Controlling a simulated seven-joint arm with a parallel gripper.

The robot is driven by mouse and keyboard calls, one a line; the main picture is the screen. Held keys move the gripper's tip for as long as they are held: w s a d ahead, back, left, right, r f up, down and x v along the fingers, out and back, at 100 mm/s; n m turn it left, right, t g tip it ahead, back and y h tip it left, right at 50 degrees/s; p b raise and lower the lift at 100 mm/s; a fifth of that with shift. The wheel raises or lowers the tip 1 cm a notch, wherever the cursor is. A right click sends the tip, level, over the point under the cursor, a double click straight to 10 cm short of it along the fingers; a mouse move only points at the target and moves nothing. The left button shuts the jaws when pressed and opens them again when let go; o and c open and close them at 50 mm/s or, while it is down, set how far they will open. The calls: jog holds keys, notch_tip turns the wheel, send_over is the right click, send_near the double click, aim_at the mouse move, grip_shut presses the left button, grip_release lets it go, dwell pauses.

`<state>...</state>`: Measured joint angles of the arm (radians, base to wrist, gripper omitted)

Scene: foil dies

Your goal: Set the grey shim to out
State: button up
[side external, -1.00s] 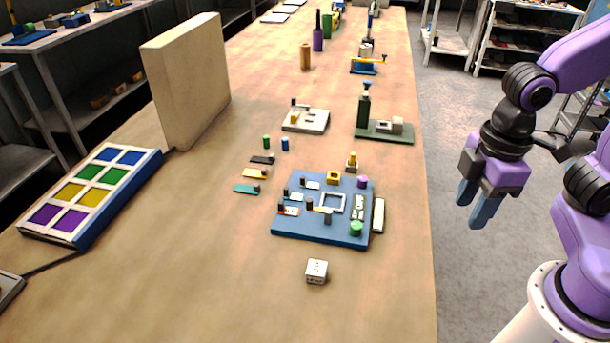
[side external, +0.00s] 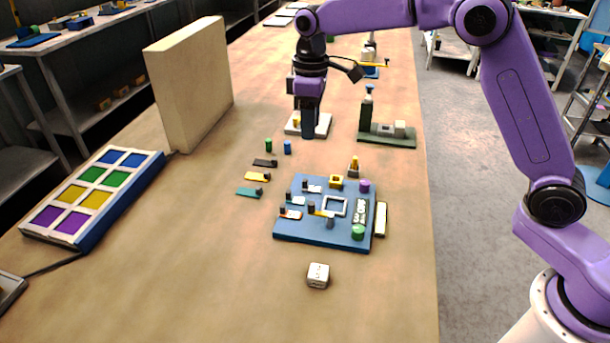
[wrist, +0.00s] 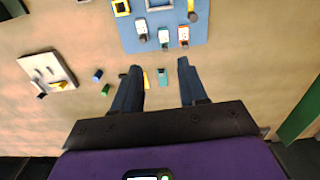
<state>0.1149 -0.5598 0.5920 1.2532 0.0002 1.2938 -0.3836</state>
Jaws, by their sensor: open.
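Small shims with dark knobs sit on the blue die plate (side external: 285,228). A dark shim (side external: 264,163), a yellow shim (side external: 257,177) and a teal shim (side external: 249,192) lie loose left of the plate. I cannot tell for certain which shim is the grey one. My gripper (side external: 308,134) hangs above the table behind the plate. In the wrist view its fingers (wrist: 158,70) are apart and empty.
A white fixture (side external: 322,130) stands behind my gripper, and a green stand (side external: 390,139) to its right. Green (side external: 268,145) and blue (side external: 287,147) pegs are near the shims. A white die (side external: 318,275) lies in front. A coloured panel (side external: 88,200) stands left.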

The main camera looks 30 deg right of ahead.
send_over(305, 180)
jog(key=f, duration=0.1)
jog(key=shift+m, duration=0.3)
notch_tip(305, 180, down, 18)
jog(key=shift+r, duration=0.2)
grip_shut()
